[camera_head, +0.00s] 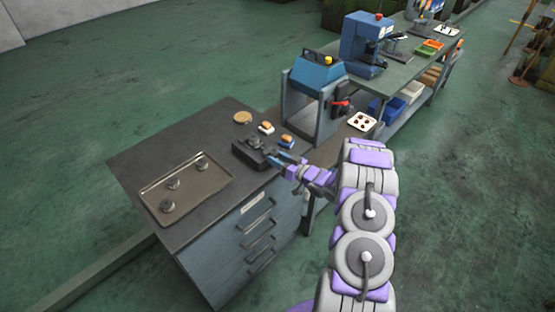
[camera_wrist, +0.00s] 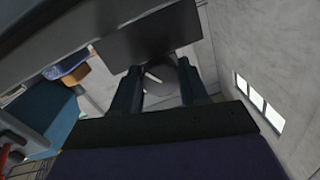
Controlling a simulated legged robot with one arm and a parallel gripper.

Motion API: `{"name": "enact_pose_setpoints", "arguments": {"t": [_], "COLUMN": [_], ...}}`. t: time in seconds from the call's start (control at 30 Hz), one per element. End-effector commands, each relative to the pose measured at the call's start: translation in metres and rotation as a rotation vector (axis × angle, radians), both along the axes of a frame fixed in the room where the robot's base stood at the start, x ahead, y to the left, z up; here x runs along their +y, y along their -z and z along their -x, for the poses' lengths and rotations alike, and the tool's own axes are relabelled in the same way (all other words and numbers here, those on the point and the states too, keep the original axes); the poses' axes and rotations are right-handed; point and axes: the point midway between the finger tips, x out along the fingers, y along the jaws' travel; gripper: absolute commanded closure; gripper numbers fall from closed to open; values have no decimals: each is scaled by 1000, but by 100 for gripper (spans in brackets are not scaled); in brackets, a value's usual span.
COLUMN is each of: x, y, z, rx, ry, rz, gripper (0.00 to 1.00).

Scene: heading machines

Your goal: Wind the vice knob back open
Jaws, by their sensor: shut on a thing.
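The dark vice (camera_head: 250,154) sits on the cabinet top near its right edge. My gripper (camera_head: 278,157) reaches in from the right at the vice's right end. In the wrist view, the two dark fingers of my gripper (camera_wrist: 160,74) stand on either side of the grey round vice knob (camera_wrist: 167,83) and are shut on it. The dark vice body (camera_wrist: 150,36) is just beyond the fingertips. The knob is hidden by the fingers in the head view, and how far the vice jaws are apart cannot be told.
A metal tray (camera_head: 210,184) with several round parts lies at the left on the cabinet top (camera_head: 150,150). Two small brush-like blocks (camera_head: 266,128) (camera_head: 287,139) and a tan disc (camera_head: 242,117) lie behind the vice. A blue-topped machine (camera_head: 317,75) stands behind, beside a long bench (camera_head: 410,70).

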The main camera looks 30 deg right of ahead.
Motion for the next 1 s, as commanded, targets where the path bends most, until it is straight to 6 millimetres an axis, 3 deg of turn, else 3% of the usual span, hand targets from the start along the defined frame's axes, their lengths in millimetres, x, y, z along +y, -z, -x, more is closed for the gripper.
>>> {"name": "enact_pose_setpoints", "arguments": {"t": [1.0], "x": [-1], "y": [5], "z": [1], "rx": [-300], "ry": [-1], "rz": [848], "gripper": [86]}}
